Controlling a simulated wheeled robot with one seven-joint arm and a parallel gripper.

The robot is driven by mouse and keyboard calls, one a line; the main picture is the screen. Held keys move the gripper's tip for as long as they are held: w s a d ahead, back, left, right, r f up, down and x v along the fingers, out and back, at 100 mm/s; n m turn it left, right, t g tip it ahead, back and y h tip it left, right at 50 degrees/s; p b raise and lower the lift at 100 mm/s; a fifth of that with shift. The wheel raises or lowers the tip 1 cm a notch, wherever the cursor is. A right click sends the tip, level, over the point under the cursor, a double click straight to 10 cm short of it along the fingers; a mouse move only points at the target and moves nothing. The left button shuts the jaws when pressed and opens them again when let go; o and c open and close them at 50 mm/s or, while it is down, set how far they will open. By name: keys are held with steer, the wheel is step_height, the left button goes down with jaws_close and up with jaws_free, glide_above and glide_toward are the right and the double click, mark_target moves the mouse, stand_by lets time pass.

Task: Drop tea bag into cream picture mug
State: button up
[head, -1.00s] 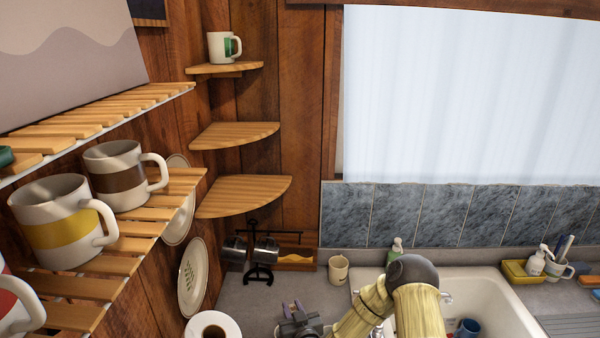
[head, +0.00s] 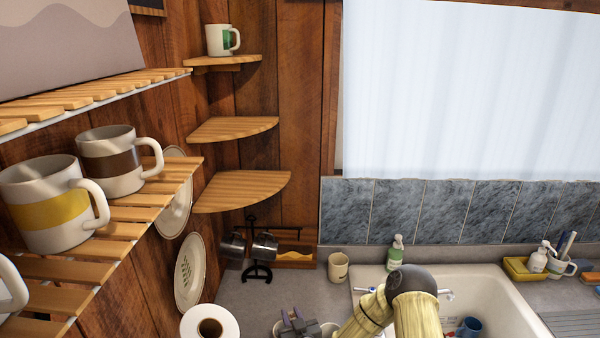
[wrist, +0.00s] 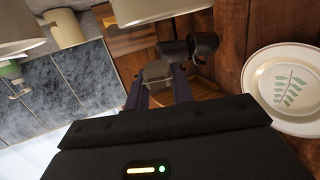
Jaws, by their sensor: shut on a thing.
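The cream mug (head: 338,267) with a small picture on its side stands upright on the counter, left of the sink. A cream mug, probably the same one, shows in the wrist view (wrist: 66,28). My gripper (head: 298,320) is low in the head view, left of and nearer than this mug, and partly cut off by the bottom edge. In the wrist view its dark purple fingers are shut on a small greyish thing (wrist: 158,72), probably the tea bag, though its details are unclear. The held thing is apart from the cream mug.
A dark rack (head: 257,270) with hanging cups stands behind my gripper. A paper roll (head: 210,326) is at left. Striped mugs (head: 45,212) fill a slatted shelf. A green soap bottle (head: 396,253) and the sink (head: 480,285) are at right. A plate (wrist: 287,90) hangs on the wall.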

steer(key=shift+f, duration=0.55)
steer(key=o, duration=1)
steer(key=shift+w, duration=0.1)
steer(key=shift+a, duration=0.1)
steer(key=shift+s, duration=0.2)
steer(key=shift+s+d+b, duration=0.25)
steer(key=shift+s+b, duration=0.2)
steer(key=shift+b, duration=0.05)
steer(key=shift+p+v, duration=1.05)
steer(key=shift+v, duration=7)
